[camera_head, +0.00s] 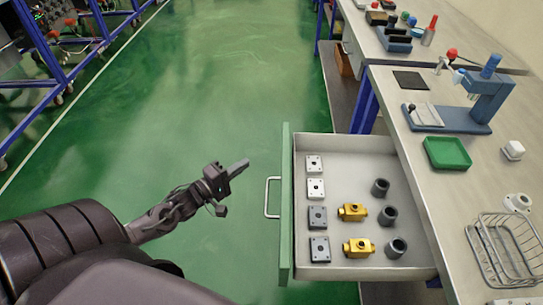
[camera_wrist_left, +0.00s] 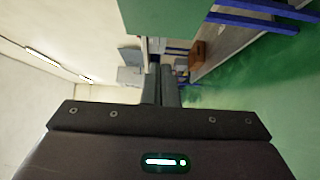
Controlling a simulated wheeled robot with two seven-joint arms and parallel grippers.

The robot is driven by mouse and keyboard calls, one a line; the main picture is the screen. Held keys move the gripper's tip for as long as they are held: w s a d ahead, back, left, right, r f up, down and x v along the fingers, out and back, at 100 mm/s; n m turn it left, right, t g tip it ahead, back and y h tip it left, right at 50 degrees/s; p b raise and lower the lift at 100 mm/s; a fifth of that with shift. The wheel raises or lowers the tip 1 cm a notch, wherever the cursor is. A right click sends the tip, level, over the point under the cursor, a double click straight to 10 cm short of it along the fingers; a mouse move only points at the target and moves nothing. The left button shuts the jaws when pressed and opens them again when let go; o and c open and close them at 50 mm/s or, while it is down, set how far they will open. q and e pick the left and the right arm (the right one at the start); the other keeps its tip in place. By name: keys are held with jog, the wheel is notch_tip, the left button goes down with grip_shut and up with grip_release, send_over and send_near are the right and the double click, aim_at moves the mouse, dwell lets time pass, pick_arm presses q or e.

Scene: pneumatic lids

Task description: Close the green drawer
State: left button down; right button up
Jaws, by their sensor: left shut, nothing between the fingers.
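The green drawer (camera_head: 286,205) is pulled out from under the workbench on the right in the head view. Its green front faces left and carries a pale bar handle (camera_head: 268,198). Inside lie square plates (camera_head: 318,216), yellow fittings (camera_head: 357,246) and dark rings (camera_head: 388,216). My left gripper (camera_head: 240,166) is shut and empty, to the left of the drawer front and apart from it, near the handle's far end. My right gripper is not in view.
The workbench top (camera_head: 421,160) holds a blue press (camera_head: 488,95), a green tray (camera_head: 447,153) and a wire basket (camera_head: 500,250). A blue-framed rack (camera_head: 60,62) stands at the upper left. The green floor (camera_head: 215,90) left of the drawer is clear.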

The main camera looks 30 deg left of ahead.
pick_arm(q)
jog(key=w+d, duration=0.5)
jog(key=w, duration=0.3)
jog(key=shift+w, duration=0.15)
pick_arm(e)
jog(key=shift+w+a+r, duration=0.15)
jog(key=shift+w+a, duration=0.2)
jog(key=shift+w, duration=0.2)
pick_arm(q)
jog(key=shift+f, duration=0.1)
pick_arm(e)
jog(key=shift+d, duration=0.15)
